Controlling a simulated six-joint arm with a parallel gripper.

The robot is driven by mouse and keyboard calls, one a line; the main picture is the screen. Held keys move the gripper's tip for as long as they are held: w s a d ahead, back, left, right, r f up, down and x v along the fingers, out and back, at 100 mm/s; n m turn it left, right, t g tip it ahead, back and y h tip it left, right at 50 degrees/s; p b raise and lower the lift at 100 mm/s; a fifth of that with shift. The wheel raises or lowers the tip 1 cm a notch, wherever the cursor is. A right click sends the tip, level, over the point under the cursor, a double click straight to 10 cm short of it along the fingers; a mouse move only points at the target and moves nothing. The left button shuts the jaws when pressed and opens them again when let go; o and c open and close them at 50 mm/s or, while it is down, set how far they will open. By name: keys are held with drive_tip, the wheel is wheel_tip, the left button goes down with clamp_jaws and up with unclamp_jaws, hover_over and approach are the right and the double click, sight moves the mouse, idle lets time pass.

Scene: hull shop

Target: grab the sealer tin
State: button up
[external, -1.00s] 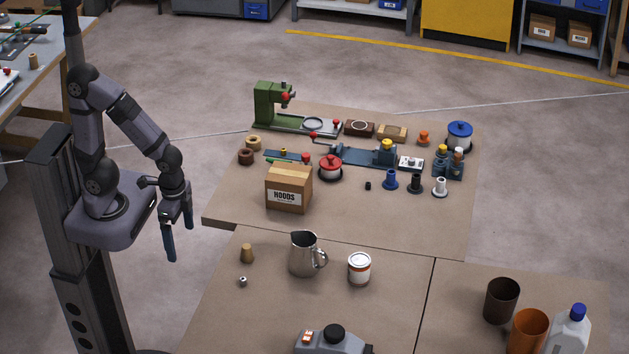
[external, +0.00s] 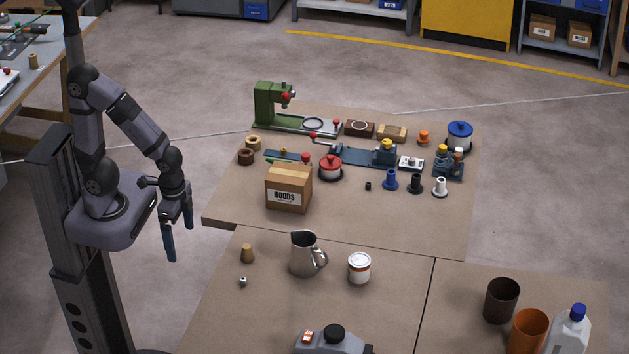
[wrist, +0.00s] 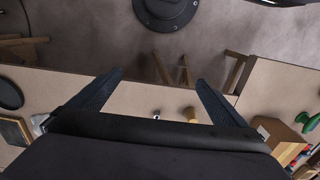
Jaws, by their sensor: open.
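The sealer tin is most likely the small white can with a brownish-orange band (external: 359,268), standing upright on the near table, right of the metal pitcher; its label is too small to read. My gripper (external: 178,238) hangs pointing down at the left, off the table's left edge and well apart from the tin. It is open and empty. In the wrist view my gripper's two fingers (wrist: 150,90) are spread wide with nothing between them, and I cannot make out the tin there.
A metal pitcher (external: 305,254), a cork-like stopper (external: 247,253) and a small nut (external: 243,281) lie between my gripper and the tin. A cardboard box (external: 289,188) stands behind. A grey device (external: 333,341) is in front. Cups and a white jug (external: 570,333) stand at right.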

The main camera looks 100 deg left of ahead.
idle(0.4)
drive_tip(key=c, duration=0.7)
